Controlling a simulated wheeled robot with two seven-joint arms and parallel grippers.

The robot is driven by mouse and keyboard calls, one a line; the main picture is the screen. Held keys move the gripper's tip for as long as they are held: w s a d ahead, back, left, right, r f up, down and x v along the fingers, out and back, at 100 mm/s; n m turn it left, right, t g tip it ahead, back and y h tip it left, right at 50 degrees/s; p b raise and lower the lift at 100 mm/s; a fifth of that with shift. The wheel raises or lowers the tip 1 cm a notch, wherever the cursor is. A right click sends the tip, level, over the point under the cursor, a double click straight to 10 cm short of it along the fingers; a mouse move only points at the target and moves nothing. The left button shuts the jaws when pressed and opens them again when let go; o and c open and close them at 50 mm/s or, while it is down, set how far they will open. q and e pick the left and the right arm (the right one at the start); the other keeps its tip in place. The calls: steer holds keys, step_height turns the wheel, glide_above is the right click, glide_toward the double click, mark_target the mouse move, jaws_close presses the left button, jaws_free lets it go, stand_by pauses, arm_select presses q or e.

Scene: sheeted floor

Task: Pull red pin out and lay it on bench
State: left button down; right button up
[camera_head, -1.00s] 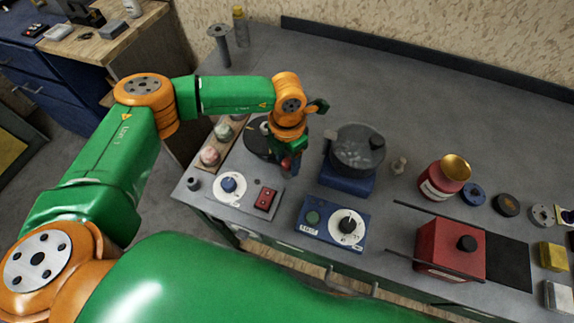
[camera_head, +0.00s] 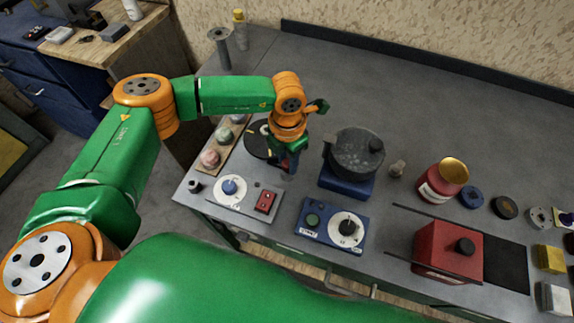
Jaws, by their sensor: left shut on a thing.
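My left gripper (camera_head: 288,165) points down over the bench (camera_head: 370,90), at the right edge of a dark round disc (camera_head: 257,142). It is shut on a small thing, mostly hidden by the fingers. A bit of red (camera_head: 284,163) shows at the fingertips and fits the red pin, but the pin's full shape cannot be seen. I cannot tell whether its lower end is in a hole or clear. My right gripper is not in view.
Right of the gripper stands a dark round pot on a blue base (camera_head: 346,186). Nearer are a grey panel with a red switch (camera_head: 265,201) and a blue dial box (camera_head: 331,226). A board with coloured balls (camera_head: 211,158) lies left. The bench's back middle is clear.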

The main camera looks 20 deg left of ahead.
mark_target(287, 162)
arm_select(q)
steer(key=shift+r+p, duration=1.25)
steer(key=shift+r, duration=0.75)
steer(key=shift+r+p, duration=1.25)
steer(key=shift+r, duration=0.75)
